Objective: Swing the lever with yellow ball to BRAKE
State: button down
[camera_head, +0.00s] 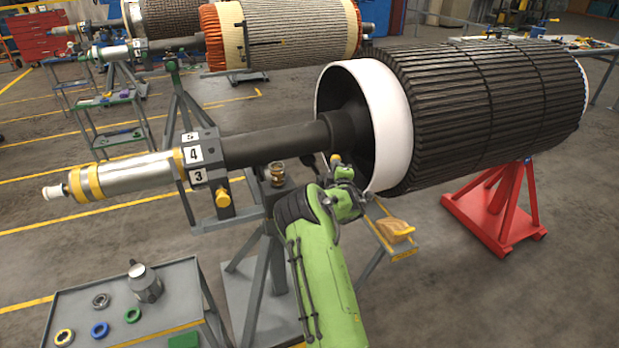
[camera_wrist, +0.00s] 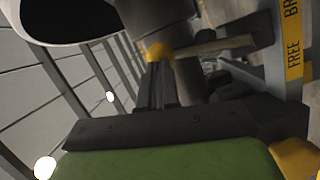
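The yellow ball (camera_wrist: 159,51) shows in the wrist view at the left end of a grey lever (camera_wrist: 215,46). The lever runs right, toward a yellow plate (camera_wrist: 293,40) lettered FREE and, partly cut off, BR. My gripper (camera_wrist: 162,72) has its dark fingers close together, with the tips right at the ball. Whether they touch the ball is unclear. In the head view my gripper (camera_head: 327,164) is beside a small yellow spot, likely the ball (camera_head: 336,158), under the rotor shaft. The lever is hidden there by my green arm.
The rotor (camera_head: 480,105) with its white ring and dark shaft (camera_head: 275,143) lies just above and behind my gripper. A grey stand (camera_head: 270,205) is left of my arm. A red stand (camera_head: 497,205) is at right. A tool cart (camera_head: 190,285) stands at front left.

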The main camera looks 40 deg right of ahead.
jog(key=shift+s+d+f+m+y, duration=0.2)
jog(key=shift+d+m+y, duration=0.15)
jog(key=shift+d+m, duration=0.6)
jog(key=shift+s+d+f+m+y, duration=0.1)
jog(key=shift+s+d+m+y, duration=0.2)
jog(key=shift+d+m, duration=0.6)
jog(key=shift+w, duration=0.1)
